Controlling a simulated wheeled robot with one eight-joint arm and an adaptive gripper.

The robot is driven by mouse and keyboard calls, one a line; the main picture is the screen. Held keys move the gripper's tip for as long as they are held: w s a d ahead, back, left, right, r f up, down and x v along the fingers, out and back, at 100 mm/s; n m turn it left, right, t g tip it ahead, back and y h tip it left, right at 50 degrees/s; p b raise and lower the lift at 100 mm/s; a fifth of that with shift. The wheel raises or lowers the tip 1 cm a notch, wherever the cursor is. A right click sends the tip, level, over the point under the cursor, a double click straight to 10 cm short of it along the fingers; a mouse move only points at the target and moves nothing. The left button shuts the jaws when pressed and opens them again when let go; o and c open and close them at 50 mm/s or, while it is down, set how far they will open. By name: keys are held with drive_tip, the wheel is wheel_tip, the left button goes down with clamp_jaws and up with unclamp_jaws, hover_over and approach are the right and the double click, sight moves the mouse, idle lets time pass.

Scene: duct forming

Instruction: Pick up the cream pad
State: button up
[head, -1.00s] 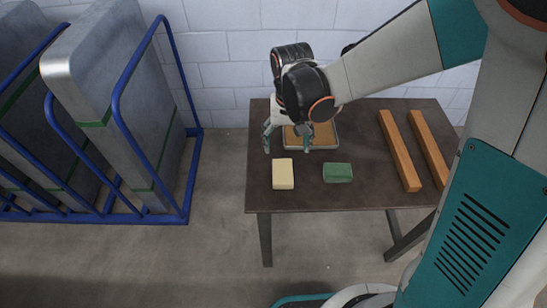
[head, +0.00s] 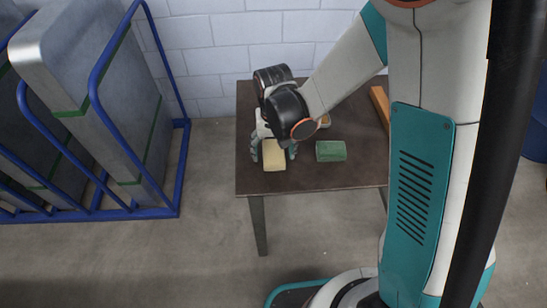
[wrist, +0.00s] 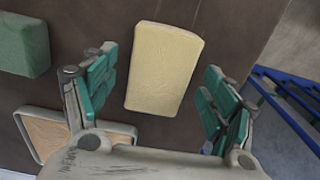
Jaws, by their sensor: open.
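The cream pad (head: 274,156) lies flat on the dark table near its front left edge. My gripper (head: 273,152) is above it, with one finger to each side in the head view. In the wrist view the cream pad (wrist: 164,68) lies ahead, between the lines of the two open teal-padded fingers (wrist: 160,95), slightly tilted. The gripper is open and empty. I cannot tell whether the fingertips are down at the pad's level. My wrist hides part of the table behind the pad.
A green pad (head: 331,151) lies just right of the cream pad. A tray with a tan inside (wrist: 75,135) is behind, mostly hidden by my arm in the head view. A wooden bar (head: 380,103) lies at right. A blue rack (head: 181,140) with grey ducts stands left of the table.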

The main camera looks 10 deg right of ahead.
sight(274, 151)
drive_tip(key=shift+f, duration=0.6)
drive_tip(key=shift+r, duration=0.1)
drive_tip(key=c, duration=1.3)
drive_tip(key=shift+o, duration=0.2)
drive_tip(key=shift+r, duration=0.15)
wheel_tip(274, 151, up, 20)
drive_tip(key=p, duration=0.7)
